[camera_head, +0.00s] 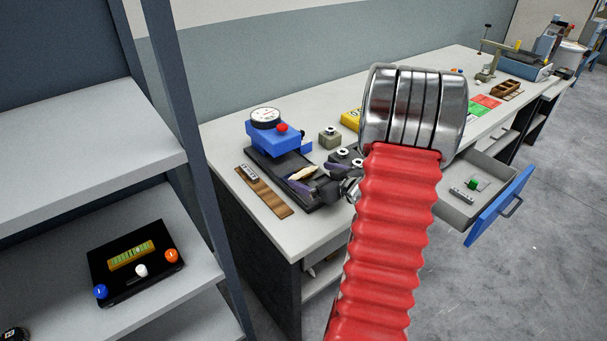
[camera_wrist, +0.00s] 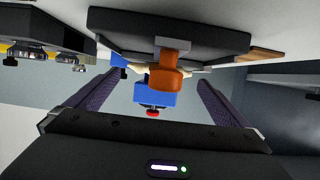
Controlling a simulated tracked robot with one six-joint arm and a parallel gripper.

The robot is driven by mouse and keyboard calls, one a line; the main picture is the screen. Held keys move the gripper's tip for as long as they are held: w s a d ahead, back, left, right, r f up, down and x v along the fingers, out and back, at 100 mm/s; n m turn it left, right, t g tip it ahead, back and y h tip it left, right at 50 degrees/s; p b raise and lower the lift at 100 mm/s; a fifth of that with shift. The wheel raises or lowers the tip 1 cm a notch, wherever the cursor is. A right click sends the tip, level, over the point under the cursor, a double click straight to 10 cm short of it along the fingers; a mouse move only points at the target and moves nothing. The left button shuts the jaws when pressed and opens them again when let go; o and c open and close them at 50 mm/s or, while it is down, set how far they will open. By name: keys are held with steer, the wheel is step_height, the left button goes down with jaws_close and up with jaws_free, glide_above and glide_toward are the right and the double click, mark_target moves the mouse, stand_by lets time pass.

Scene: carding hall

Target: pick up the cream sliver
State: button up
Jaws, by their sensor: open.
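The cream sliver (camera_head: 304,173) is a small pale strip at the black base of a blue gauge device (camera_head: 275,137) on the bench. In the wrist view, bits of the cream sliver (camera_wrist: 138,67) show on either side of an orange knob-like part that hides its middle. My gripper (camera_head: 308,174) is open, with its purple fingers spread on both sides of the sliver in the head view. In the wrist view, my gripper (camera_wrist: 155,80) has the orange part and the blue device between its fingers. I cannot tell whether the fingers touch the sliver.
A wooden strip (camera_head: 270,198) lies left of the base. A grey block (camera_head: 329,137) and a yellow box (camera_head: 350,119) stand behind. An open drawer with a blue front (camera_head: 499,207) juts out at right. A shelf (camera_head: 160,255) with a black panel stands close at left.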

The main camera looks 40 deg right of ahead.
mark_target(303, 170)
steer(key=shift+x, duration=1.8)
steer(key=shift+r, duration=0.1)
steer(key=shift+c, duration=0.5)
steer(key=c, duration=0.7)
steer(key=shift+r, duration=0.15)
step_height(303, 170, up, 10)
steer(key=shift+f, duration=0.1)
